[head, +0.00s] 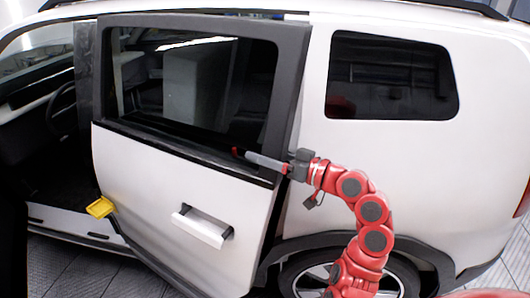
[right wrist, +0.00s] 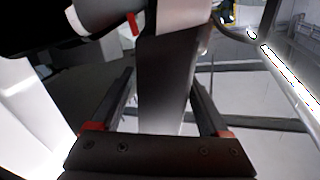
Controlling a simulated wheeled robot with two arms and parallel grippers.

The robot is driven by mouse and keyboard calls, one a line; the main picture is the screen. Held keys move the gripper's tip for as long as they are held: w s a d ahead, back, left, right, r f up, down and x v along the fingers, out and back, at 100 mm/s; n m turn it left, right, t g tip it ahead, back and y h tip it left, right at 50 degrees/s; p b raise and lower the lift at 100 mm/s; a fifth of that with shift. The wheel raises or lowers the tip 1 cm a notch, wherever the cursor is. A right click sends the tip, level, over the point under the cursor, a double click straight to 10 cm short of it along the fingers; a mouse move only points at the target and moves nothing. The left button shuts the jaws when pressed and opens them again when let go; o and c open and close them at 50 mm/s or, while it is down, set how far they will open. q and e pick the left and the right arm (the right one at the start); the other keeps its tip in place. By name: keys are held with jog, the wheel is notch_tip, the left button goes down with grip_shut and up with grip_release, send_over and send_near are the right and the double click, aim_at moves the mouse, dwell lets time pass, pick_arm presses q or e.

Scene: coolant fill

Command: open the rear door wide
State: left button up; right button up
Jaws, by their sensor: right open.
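The white rear door (head: 185,185) of the car, with a dark window frame, fills the middle of the head view. It stands out from the body side, with a dark gap along its right edge. Its white handle (head: 203,227) is low on the panel. My right gripper (head: 255,159) is at the right part of the door, by the lower window frame, pointing left. In the right wrist view its open fingers (right wrist: 163,80) lie either side of a dark strip, apparently door frame. I cannot tell whether they touch it. My left gripper is out of view.
The front opening at left shows a steering wheel (head: 62,105) and a sill (head: 75,225). A yellow piece (head: 100,207) sits at the door's lower left edge. The rear body panel (head: 390,170) and rear wheel (head: 325,278) are at right, behind my arm. Floor shows at lower left.

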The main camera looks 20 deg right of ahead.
grip_shut()
dwell(0.3)
dwell(1.1)
